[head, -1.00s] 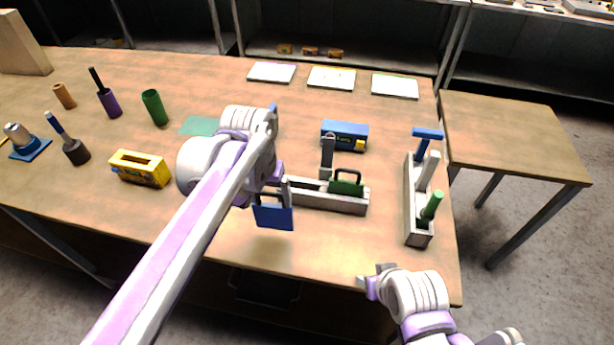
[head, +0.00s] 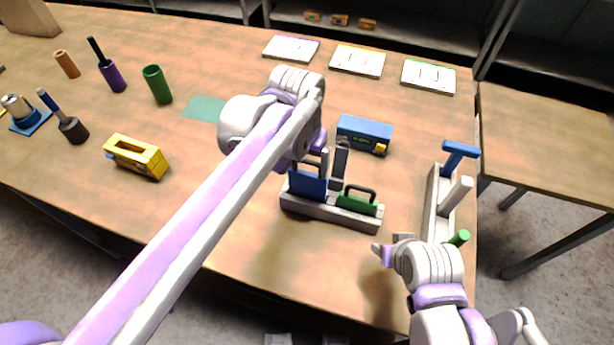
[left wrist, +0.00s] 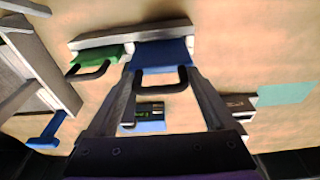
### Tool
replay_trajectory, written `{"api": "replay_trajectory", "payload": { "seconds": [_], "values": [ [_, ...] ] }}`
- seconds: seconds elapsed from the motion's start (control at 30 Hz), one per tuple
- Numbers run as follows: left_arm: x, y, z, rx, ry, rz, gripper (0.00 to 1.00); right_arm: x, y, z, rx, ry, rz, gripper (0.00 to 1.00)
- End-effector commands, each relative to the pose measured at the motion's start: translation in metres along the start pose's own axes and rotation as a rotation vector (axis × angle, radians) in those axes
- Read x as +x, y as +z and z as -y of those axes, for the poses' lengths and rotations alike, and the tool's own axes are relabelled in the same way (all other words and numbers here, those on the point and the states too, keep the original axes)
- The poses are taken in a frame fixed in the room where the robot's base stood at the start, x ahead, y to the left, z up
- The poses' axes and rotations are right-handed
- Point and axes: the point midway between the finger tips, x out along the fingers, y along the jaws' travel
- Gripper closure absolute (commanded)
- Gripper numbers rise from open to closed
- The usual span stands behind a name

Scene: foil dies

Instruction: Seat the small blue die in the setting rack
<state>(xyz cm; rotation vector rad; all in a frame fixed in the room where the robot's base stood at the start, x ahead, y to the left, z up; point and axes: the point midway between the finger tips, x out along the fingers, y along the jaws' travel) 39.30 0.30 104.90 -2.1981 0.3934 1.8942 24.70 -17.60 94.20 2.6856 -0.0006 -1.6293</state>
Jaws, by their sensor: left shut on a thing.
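The blue die (head: 308,184) is a flat plate with a dark loop handle. It is upright at the left part of the grey setting rack (head: 320,211), its lower edge at the rack's top; I cannot tell how deep it sits. A green die (head: 358,202) stands in the rack's right part, lower than the blue one. My left gripper (head: 310,165) is shut on the blue die. In the left wrist view, the fingers (left wrist: 160,78) flank the handle of the blue die (left wrist: 160,53), with the rack (left wrist: 130,35) behind. My right gripper (head: 386,248) is right of the rack, away from it.
A dark grey upright piece (head: 340,160) stands just behind the rack. A blue box (head: 365,133) lies beyond it. A second rack (head: 432,210) with a blue-handled tool stands at right. A yellow block (head: 137,156) is at left. The table front is clear.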

Motion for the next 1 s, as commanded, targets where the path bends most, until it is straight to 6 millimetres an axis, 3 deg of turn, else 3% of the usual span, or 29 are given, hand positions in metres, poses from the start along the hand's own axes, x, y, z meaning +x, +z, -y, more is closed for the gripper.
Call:
{"api": "replay_trajectory", "payload": {
  "seconds": [0.3,0.73,0.77,0.83,1.0],
  "values": [
    [0.039,0.005,0.001,0.0,0.0,-0.001,1.0,0.002,0.002,0.0,0.0,0.0,0.002,0.45],
    [0.047,0.007,0.001,0.0,0.0,-0.001,1.0,0.004,0.004,0.0,0.0,0.0,0.003,0.45],
    [0.047,0.007,0.001,0.0,0.0,0.0,0.1,0.004,0.004,0.0,0.0,0.0,0.003,0.45],
    [0.047,0.006,0.001,0.0,0.0,-0.001,0.0,0.004,0.004,0.0,0.0,0.0,0.003,0.45],
    [0.046,0.006,0.001,0.0,0.0,-0.001,0.0,0.003,0.003,0.0,0.0,0.0,0.003,0.45]
  ]
}}
